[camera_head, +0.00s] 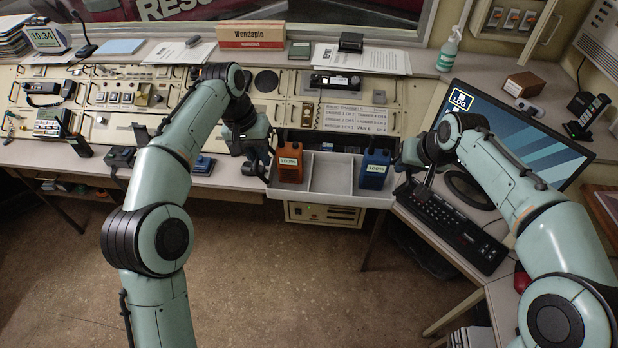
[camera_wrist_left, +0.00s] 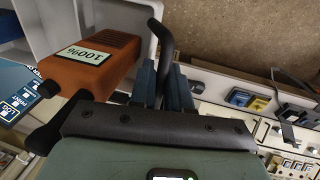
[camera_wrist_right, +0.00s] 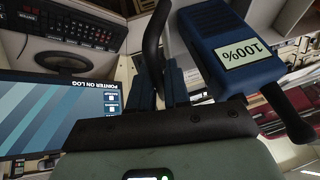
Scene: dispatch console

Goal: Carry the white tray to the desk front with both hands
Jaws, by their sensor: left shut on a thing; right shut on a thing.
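The white tray (camera_head: 331,194) shows in the middle of the head view, at the desk's front edge, divided into compartments. An orange radio (camera_head: 290,162) stands in its left compartment and a blue radio (camera_head: 374,169) in its right one; the middle is empty. My left gripper (camera_head: 262,165) is shut on the tray's left side. In the left wrist view its fingers (camera_wrist_left: 162,85) close at a dark handle beside the orange radio (camera_wrist_left: 95,65). My right gripper (camera_head: 408,163) is shut on the tray's right side; its fingers (camera_wrist_right: 165,80) close at a dark handle (camera_wrist_right: 153,35). Whether the tray touches the desk is unclear.
A black keyboard (camera_head: 452,226) and a monitor (camera_head: 515,140) are close on the right. Console panels (camera_head: 130,95) with switches and a handset (camera_head: 45,90) lie behind and left. A spray bottle (camera_head: 449,50) stands at the back. Open floor (camera_head: 260,270) lies in front.

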